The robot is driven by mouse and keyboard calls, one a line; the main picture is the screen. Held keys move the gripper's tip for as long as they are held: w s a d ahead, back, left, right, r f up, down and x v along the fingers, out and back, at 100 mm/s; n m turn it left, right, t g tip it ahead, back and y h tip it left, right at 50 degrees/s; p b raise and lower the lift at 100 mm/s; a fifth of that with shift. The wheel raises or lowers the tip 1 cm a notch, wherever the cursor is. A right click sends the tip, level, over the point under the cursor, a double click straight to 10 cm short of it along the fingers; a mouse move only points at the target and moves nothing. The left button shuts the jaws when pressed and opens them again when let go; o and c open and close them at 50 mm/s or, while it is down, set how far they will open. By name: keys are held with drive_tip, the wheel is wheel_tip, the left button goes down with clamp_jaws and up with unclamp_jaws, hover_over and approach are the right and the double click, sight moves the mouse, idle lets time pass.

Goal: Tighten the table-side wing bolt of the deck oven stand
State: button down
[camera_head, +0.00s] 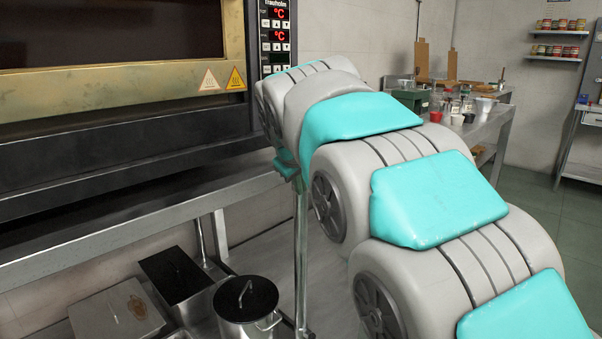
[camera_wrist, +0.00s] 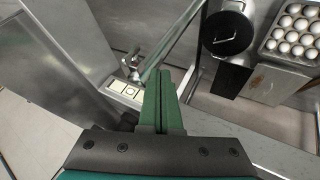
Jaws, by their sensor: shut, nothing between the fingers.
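The deck oven (camera_head: 120,80) fills the left of the head view on its grey metal stand (camera_head: 130,230), whose front leg (camera_head: 300,250) stands just below my wrist. In the wrist view, a small metal fitting (camera_wrist: 131,64), seemingly the wing bolt, shows at the end of a slanting metal bar, beside a pale marked label (camera_wrist: 125,91). Its wings are too small to read clearly. My gripper (camera_wrist: 164,74) has its green fingers together and empty. The tips are to the right of the fitting, with no visible contact.
A black-lidded pot (camera_head: 246,300), a dark pan (camera_head: 175,275) and a flat box (camera_head: 115,312) sit low under the oven. A tray of eggs (camera_wrist: 292,32) shows in the wrist view. A side table (camera_head: 487,130) with jars stands behind my arm. Floor at right is clear.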

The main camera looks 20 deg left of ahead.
drive_tip(key=shift+w+d+f+p, duration=0.15)
drive_tip(key=shift+w+f, duration=0.15)
drive_tip(key=shift+w, duration=0.6)
drive_tip(key=shift+w+d+f+p, duration=0.1)
drive_tip(key=shift+w+d+f, duration=0.15)
drive_tip(key=shift+w, duration=0.7)
drive_tip(key=shift+w+d+f+p, duration=0.1)
drive_tip(key=shift+w+f, duration=0.25)
drive_tip(key=shift+w, duration=0.55)
drive_tip(key=shift+s, duration=0.1)
